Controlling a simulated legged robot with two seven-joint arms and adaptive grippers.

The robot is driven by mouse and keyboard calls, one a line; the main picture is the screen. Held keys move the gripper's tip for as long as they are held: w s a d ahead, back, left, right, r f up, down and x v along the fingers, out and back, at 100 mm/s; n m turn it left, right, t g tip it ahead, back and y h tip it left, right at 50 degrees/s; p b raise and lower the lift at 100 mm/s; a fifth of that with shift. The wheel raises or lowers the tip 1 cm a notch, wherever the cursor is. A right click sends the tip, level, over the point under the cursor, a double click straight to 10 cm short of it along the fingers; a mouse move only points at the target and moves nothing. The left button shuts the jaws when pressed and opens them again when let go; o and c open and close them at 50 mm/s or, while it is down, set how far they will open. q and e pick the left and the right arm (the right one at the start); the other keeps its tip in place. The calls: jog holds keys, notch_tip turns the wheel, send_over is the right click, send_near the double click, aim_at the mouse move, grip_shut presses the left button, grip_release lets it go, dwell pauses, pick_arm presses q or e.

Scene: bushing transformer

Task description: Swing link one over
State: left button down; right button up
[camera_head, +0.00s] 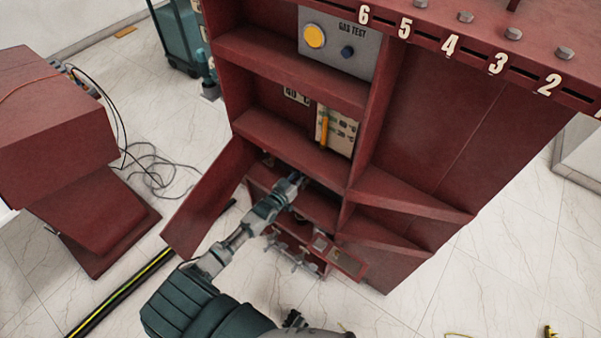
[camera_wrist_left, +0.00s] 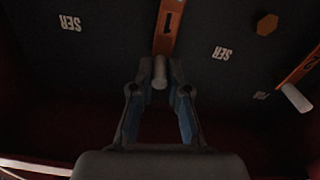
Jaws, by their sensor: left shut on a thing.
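My left arm reaches from the lower left into the low opening of the red transformer cabinet (camera_head: 440,130) in the head view. My left gripper (camera_head: 295,180) is partly hidden inside that opening. My left gripper (camera_wrist_left: 160,84) is shut on this peg, with a finger on each side. The link's upper end is out of view.
A second orange link (camera_wrist_left: 304,66) with a pale peg (camera_wrist_left: 296,98) is at the right. The dark panel bears SER labels (camera_wrist_left: 70,23) and an orange hexagonal bolt (camera_wrist_left: 267,25). An open red door (camera_head: 212,195) stands left of my arm. Shelves lie above the opening.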

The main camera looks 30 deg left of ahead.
pick_arm(q)
jog(key=shift+s+f, duration=0.15)
jog(key=shift+f, duration=0.2)
jog(key=shift+d+m, duration=0.3)
jog(key=shift+d, duration=0.1)
pick_arm(e)
jog(key=s+d+p, duration=0.2)
jog(key=s, duration=0.4)
pick_arm(q)
jog(key=shift+s+d+f+m+b, duration=0.1)
jog(key=shift+d+f+m+b, duration=0.3)
jog(key=shift+d+f+m, duration=1.35)
jog(key=shift+s+d+f+m+b, duration=0.15)
jog(key=shift+d+f+m+b, duration=0.45)
jog(key=shift+m, duration=2.2)
jog(key=shift+s+d+f+m+b, duration=0.15)
jog(key=shift+d+f+m, duration=0.6)
jog(key=shift+d+m, duration=1.15)
pick_arm(e)
jog(key=w+a, duration=0.1)
jog(key=w, duration=0.5)
jog(key=shift+w, duration=0.4)
